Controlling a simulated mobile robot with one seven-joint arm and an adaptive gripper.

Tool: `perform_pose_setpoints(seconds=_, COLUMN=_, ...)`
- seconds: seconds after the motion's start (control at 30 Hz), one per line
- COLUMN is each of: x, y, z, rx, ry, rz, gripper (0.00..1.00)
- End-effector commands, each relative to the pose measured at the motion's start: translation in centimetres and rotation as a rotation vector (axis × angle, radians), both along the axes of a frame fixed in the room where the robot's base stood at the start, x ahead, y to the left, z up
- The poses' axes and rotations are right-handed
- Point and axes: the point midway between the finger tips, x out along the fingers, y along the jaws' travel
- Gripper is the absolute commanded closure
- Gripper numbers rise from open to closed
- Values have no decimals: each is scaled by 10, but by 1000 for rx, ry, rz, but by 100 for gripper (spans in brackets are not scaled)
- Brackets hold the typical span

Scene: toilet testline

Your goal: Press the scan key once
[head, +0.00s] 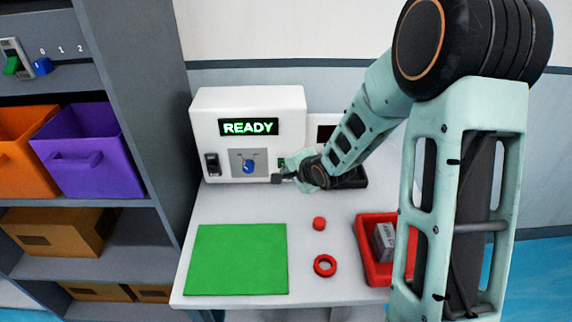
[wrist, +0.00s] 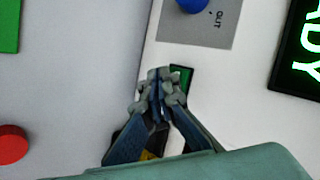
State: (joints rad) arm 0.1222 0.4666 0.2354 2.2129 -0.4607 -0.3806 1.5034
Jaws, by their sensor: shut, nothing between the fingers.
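A white machine (head: 205,112) stands at the back of the table, its display (head: 249,127) reading READY in green. A small green key, likely the scan key (head: 282,163), sits low on the right of its front face. It also shows in the wrist view (wrist: 183,76), partly hidden behind my fingertips. My gripper (head: 279,178) is shut and empty, right in front of the face next to this key. In the wrist view my gripper (wrist: 160,74) overlaps the key's edge. I cannot tell whether the tips touch it.
The machine also has a blue knob (head: 249,167) and a black rocker switch (head: 212,163). A green mat (head: 238,260), red cylinder (head: 319,223), red ring (head: 325,265) and red tray (head: 370,222) with a grey box lie on the table. Shelves (head: 150,120) stand left.

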Motion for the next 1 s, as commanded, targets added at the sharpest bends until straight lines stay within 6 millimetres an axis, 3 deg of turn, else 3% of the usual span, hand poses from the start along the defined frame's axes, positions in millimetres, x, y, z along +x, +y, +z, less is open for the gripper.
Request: perform_pose_setpoints(seconds=1.0, x=12, y=0, z=0, rx=0, ry=0, rz=0, gripper=100)
